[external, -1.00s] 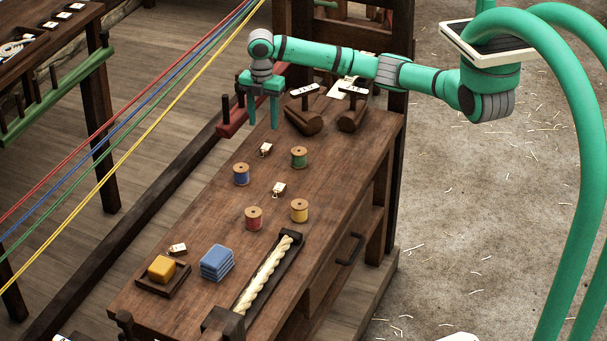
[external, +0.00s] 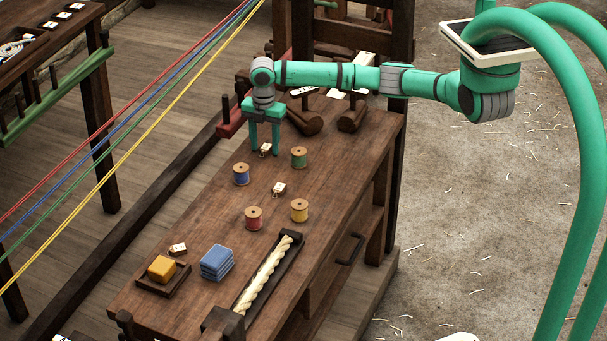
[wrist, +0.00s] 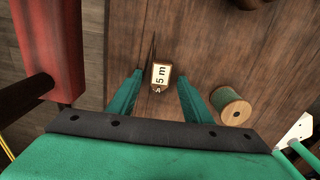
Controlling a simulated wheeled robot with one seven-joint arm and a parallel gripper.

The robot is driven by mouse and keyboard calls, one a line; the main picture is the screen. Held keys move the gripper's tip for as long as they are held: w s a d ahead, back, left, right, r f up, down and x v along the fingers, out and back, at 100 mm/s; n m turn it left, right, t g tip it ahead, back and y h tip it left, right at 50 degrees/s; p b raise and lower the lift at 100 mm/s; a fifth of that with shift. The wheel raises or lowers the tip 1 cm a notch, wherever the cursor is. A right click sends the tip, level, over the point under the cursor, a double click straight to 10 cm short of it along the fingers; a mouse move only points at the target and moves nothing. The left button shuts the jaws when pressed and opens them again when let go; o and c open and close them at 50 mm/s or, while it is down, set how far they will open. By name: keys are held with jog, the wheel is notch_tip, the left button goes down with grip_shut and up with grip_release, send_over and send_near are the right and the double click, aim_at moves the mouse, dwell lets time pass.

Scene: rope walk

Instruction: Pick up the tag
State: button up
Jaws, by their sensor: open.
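A small white tag (external: 265,149) lies on the wooden workbench (external: 215,205), near its far left part. In the wrist view the tag (wrist: 161,76) has a tan edge and reads "5 m". My gripper (external: 265,152) is open and points down over this tag, with its two green fingers on either side. In the wrist view the tag sits between and slightly beyond the fingertips of my gripper (wrist: 158,78), with a gap on both sides. Two similar tags lie on the bench, one at the middle (external: 279,189) and one near the front left (external: 178,249).
A green spool (external: 299,157) stands close to the right of my gripper, and a blue spool (external: 241,174) stands nearby. Red (external: 253,218) and yellow (external: 299,211) spools, a blue folded cloth (external: 217,262) and a rope (external: 265,273) are nearer. A red peg rail (external: 231,124) is at the left.

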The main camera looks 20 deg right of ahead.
jog(key=c, duration=1.1)
jog(key=shift+r, duration=0.15)
